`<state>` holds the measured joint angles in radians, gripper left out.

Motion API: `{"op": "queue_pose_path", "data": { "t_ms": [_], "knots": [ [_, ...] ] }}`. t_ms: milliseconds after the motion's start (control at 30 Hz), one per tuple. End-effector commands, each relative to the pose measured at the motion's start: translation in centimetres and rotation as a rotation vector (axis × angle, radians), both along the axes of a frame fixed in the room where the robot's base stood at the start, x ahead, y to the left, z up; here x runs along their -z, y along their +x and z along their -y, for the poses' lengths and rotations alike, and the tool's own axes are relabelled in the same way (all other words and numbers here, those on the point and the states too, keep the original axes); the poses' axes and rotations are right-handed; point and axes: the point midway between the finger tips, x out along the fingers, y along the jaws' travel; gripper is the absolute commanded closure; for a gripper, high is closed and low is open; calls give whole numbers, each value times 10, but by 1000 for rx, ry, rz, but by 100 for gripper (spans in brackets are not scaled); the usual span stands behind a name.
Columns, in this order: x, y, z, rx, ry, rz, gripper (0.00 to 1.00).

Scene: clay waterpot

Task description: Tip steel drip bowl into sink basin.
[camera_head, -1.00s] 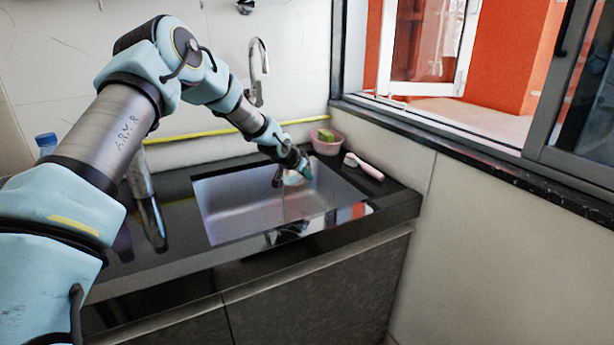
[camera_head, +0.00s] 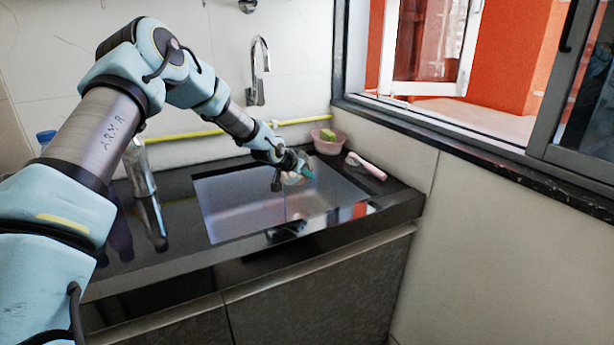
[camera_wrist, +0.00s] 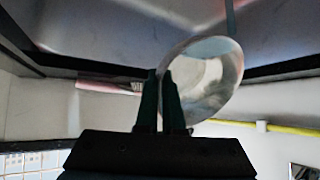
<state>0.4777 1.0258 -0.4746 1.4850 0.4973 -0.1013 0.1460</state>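The shiny steel bowl (camera_head: 292,179) is small in the head view, held over the sink basin (camera_head: 235,203). The wrist view shows the bowl (camera_wrist: 215,72) larger and strongly tilted, with its round inside facing the camera. My gripper (camera_head: 305,168) is above the basin's right rear part. In the wrist view the two dark green fingers of my gripper (camera_wrist: 162,78) are close together at the bowl's rim, shut on it. A thin pale line runs below the bowl in the head view; I cannot tell whether it is water or the basin's corner.
A pink tub (camera_head: 326,142) with a green item stands behind the basin's right rear corner. A pink-handled brush (camera_head: 366,167) lies on the counter to the right. The faucet (camera_head: 258,72) is on the back wall. A bottle (camera_head: 139,167) stands left of the basin.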

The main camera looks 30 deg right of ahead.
Motion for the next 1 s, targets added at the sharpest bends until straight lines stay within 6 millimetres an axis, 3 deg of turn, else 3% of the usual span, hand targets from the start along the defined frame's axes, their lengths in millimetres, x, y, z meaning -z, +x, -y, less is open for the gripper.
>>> {"op": "queue_pose_path", "data": {
  "t_ms": [633, 1000],
  "knots": [
    [0, 0, -1, -1, -9, -1, 100],
    [-3, 1, -6, -1, -108, -8, 100]
  ]
}}
